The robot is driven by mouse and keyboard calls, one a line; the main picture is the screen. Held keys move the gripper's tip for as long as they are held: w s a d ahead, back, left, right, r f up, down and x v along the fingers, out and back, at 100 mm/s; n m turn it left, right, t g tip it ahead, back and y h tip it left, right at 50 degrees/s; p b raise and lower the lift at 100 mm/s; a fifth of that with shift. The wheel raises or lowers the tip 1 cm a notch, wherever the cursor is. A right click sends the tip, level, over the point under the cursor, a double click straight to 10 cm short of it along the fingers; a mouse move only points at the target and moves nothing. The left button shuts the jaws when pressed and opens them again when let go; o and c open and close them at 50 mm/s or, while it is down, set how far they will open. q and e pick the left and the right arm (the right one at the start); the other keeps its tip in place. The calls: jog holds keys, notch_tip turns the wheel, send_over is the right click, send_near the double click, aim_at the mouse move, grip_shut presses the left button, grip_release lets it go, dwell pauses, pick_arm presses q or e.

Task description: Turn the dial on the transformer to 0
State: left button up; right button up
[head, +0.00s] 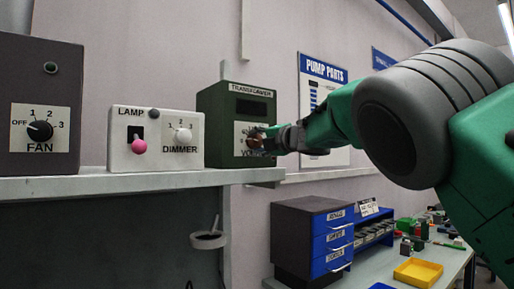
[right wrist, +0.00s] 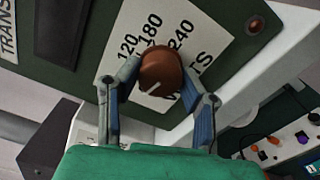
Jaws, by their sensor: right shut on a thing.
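The green transformer box (head: 215,122) stands at the right end of the shelf in the head view. Its copper-brown dial (right wrist: 160,70) is large in the right wrist view, on a white label reading 120, 180, 240 and part of "VOLTS". A short white mark shows on the dial's face, toward the side nearest the gripper. The 0 marking is not visible. My right gripper (head: 266,141) reaches the transformer's front from the right. In the right wrist view my right gripper (right wrist: 160,84) is shut on the dial, one finger on each side. My left gripper is not in view.
On the shelf (head: 120,184), a white lamp box (head: 160,158) with a pink-tipped switch and dimmer stands left of the transformer, and a dark fan box (head: 60,90) farther left. Below right are blue drawers (head: 333,240) and a yellow tray (head: 418,272) on a table.

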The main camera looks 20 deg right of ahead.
jog(key=shift+f+n+b, duration=0.1)
jog(key=shift+n+b, duration=0.55)
jog(key=shift+n, duration=0.65)
jog(key=shift+r, duration=0.2)
